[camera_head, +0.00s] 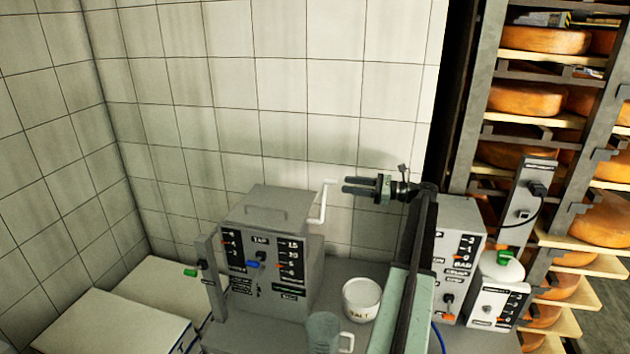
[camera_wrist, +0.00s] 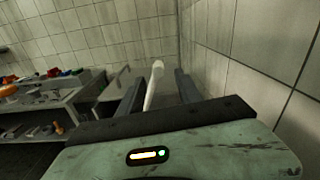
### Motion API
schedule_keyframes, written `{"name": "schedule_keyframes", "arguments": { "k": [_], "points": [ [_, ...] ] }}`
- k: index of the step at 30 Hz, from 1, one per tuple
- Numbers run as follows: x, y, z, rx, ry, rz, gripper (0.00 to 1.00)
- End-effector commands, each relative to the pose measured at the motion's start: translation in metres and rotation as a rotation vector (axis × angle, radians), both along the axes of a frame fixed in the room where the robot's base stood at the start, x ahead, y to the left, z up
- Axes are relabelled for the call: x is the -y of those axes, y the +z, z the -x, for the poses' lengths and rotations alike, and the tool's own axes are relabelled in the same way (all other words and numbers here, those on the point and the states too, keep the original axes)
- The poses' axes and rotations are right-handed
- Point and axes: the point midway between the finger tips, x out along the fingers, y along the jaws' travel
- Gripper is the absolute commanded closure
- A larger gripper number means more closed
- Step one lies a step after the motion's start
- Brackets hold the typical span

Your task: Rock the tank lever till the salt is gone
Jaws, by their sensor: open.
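The grey tank (camera_head: 268,215) stands on the bench in the head view, with a labelled front panel of dials and switches. A white cranked lever (camera_head: 322,205) rises at its right side. My gripper (camera_head: 346,186) points left, open and empty, with its fingertips just right of the lever's top.
A clear jug (camera_head: 323,333) stands in front of the tub. A second grey control box (camera_head: 458,262) and a smaller white device (camera_head: 498,295) stand right of my arm. Cheese shelves (camera_head: 545,120) fill the right side. A tiled wall (camera_head: 290,110) rises close behind the tank.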

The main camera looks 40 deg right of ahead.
Motion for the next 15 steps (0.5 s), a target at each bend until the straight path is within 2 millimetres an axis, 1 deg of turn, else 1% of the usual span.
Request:
{"name": "schedule_keyframes", "arguments": {
  "k": [5,8,15],
  "points": [
    [-0.011,0.0,-0.015,0.0,0.013,0.0,0.59],
    [-0.021,0.0,-0.029,0.0,0.018,0.001,0.59],
    [-0.047,0.0,-0.07,0.0,0.023,0.001,0.59]
  ]
}}
